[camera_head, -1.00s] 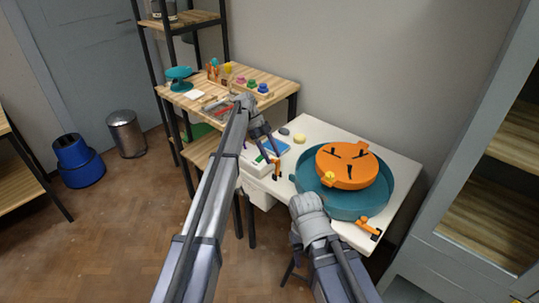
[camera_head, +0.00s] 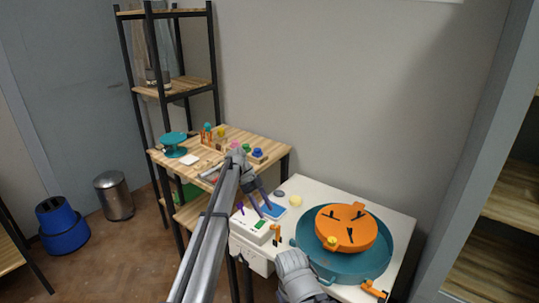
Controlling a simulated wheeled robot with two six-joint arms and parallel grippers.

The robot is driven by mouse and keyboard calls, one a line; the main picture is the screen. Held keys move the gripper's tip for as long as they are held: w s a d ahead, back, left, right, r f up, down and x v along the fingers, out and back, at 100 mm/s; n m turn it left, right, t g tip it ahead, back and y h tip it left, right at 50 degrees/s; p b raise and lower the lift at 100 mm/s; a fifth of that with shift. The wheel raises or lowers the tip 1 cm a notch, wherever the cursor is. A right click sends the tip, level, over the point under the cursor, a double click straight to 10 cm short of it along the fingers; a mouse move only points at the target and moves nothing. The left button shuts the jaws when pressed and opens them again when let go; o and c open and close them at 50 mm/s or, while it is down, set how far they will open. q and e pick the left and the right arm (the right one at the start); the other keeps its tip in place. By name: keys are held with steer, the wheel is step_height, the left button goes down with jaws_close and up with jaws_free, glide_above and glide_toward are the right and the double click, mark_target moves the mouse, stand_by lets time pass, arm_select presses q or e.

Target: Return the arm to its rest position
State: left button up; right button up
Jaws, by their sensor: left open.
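My left arm reaches up from the bottom of the head view. Its gripper (camera_head: 265,211) is open and empty, over the left part of the white table (camera_head: 312,190), by the blue pad and the white box. I cannot tell its exact height above them. A grey part of my right arm (camera_head: 297,274) shows at the bottom, in front of the table's front edge. The right gripper does not show.
A teal basin (camera_head: 377,257) with an orange disc (camera_head: 346,222) stands on the white table. The white box (camera_head: 252,225) and blue pad (camera_head: 278,211) lie left of it. A wooden bench (camera_head: 232,135) with small items stands behind left. A cabinet (camera_head: 443,180) stands right.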

arm_select(q)
steer(key=s+r+n+t+y+p, duration=0.1)
steer(key=s+n, duration=0.9)
steer(key=s, duration=1)
steer(key=s+a+n+t+y+p, duration=0.1)
steer(key=s+n+t+y+p, duration=0.2)
steer(key=s+n, duration=0.8)
steer(key=s+y+p, duration=0.1)
steer(key=s+y, duration=0.1)
steer(key=s, duration=0.8)
steer(key=shift+a+r+y, duration=0.3)
steer(key=shift+r+y, duration=0.1)
